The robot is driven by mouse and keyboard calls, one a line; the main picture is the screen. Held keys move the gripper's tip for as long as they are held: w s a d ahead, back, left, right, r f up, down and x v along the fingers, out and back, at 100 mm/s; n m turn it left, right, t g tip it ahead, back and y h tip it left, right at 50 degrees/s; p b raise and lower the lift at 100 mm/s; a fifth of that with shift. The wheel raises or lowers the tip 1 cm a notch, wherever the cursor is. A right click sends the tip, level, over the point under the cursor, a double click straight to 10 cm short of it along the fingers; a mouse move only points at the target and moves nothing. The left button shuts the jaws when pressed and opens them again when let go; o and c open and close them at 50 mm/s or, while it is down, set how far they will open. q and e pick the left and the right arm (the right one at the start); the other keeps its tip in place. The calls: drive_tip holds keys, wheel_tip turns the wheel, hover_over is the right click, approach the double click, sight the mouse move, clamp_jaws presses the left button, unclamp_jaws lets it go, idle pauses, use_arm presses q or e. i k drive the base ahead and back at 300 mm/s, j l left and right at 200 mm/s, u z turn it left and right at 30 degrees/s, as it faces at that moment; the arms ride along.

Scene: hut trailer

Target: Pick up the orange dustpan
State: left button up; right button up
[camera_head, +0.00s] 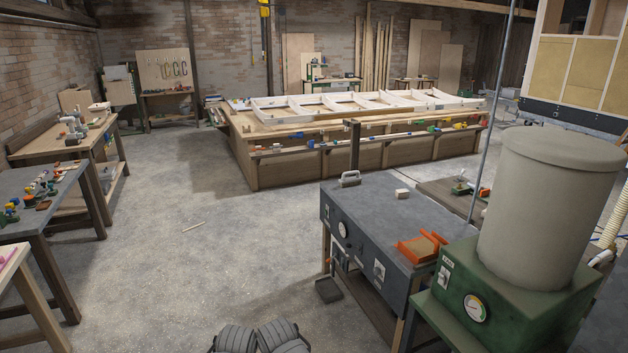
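The orange dustpan (404,247) lies on the near right corner of the grey-topped bench (365,205), right of centre in the head view. Its orange edges surround a brownish middle, and an orange part reaches toward the bench's right edge. Nothing is holding it.
A green machine (455,290) with a gauge and a large beige drum (545,200) stands close right of the dustpan. A small white block (402,194) and a grey-handled tool (350,179) lie on the bench. The concrete floor (190,255) left of it is largely clear.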

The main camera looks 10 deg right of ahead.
sight(420, 250)
drive_tip(key=i+z, duration=0.2)
drive_tip(key=i, duration=0.45)
drive_tip(key=i+z, duration=0.25)
drive_tip(key=i, duration=0.35)
drive_tip(key=i+j+z, duration=0.2)
drive_tip(key=i, duration=0.45)
drive_tip(key=i+z, duration=0.5)
drive_tip(key=i, duration=0.15)
drive_tip(key=z, duration=2)
